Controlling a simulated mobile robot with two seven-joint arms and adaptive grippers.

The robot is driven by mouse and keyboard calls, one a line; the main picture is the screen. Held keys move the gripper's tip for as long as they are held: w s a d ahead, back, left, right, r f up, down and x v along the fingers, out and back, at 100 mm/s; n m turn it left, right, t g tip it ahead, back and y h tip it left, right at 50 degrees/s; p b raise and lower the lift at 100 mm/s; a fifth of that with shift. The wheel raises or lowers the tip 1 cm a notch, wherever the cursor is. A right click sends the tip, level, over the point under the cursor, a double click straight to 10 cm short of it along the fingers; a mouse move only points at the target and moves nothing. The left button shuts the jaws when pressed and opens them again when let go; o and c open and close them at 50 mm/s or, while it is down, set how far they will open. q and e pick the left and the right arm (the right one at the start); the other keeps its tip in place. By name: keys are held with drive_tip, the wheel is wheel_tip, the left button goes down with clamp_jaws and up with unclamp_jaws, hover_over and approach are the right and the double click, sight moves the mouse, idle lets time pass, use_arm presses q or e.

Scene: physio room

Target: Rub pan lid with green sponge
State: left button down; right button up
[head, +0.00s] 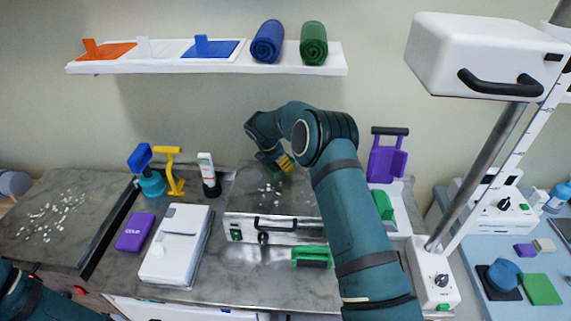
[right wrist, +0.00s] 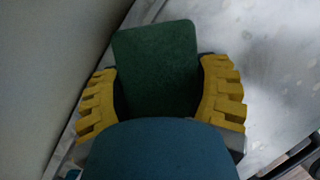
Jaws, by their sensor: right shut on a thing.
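My right gripper (head: 281,164) reaches to the back of the counter. In the right wrist view its yellow fingers (right wrist: 160,85) are shut on the green sponge (right wrist: 155,62), one finger on each side. Below it is a grey, flat top with white specks (head: 290,200), on a unit with a black front handle; I take this to be the pan lid, though its shape is not clear. My right arm hides part of its right side. I cannot tell whether the sponge touches it. My left gripper is out of view.
A white box (head: 172,246), a purple block (head: 134,232) and upright yellow and blue tools stand left. A green-handled item (head: 311,256) lies in front of the unit. A purple holder (head: 387,155) stands right. A shelf (head: 205,66) with rolled towels runs above.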

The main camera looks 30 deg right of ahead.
sight(277, 168)
drive_tip(key=shift+a, duration=0.35)
drive_tip(key=shift+s+a, duration=0.35)
drive_tip(key=shift+s, duration=0.3)
drive_tip(key=shift+s+a, duration=0.35)
drive_tip(key=shift+s, duration=0.3)
drive_tip(key=shift+s+a+f+b, duration=0.15)
drive_tip(key=shift+s+a, duration=0.3)
drive_tip(key=shift+s, duration=0.25)
drive_tip(key=shift+s+a+b, duration=0.15)
drive_tip(key=shift+s+a, duration=0.25)
drive_tip(key=shift+s, duration=0.35)
drive_tip(key=shift+s+a+f+b, duration=0.15)
drive_tip(key=shift+s+a, duration=0.3)
drive_tip(key=shift+s, duration=0.25)
drive_tip(key=shift+s+a+r+b, duration=0.15)
drive_tip(key=shift+s+a, duration=0.3)
drive_tip(key=shift+s, duration=0.3)
drive_tip(key=shift+s+a+r+b, duration=0.1)
drive_tip(key=shift+s+a, duration=0.3)
drive_tip(key=shift+s, duration=0.3)
drive_tip(key=shift+s+a+r+b, duration=0.15)
drive_tip(key=shift+s+a, duration=0.3)
drive_tip(key=shift+s, duration=0.3)
drive_tip(key=shift+s+a+f+b, duration=0.1)
drive_tip(key=shift+s+a+b, duration=0.15)
drive_tip(key=shift+s+a, duration=0.35)
drive_tip(key=shift+s+a+f+b, duration=0.1)
drive_tip(key=shift+s+a+b, duration=0.2)
drive_tip(key=shift+s, duration=0.5)
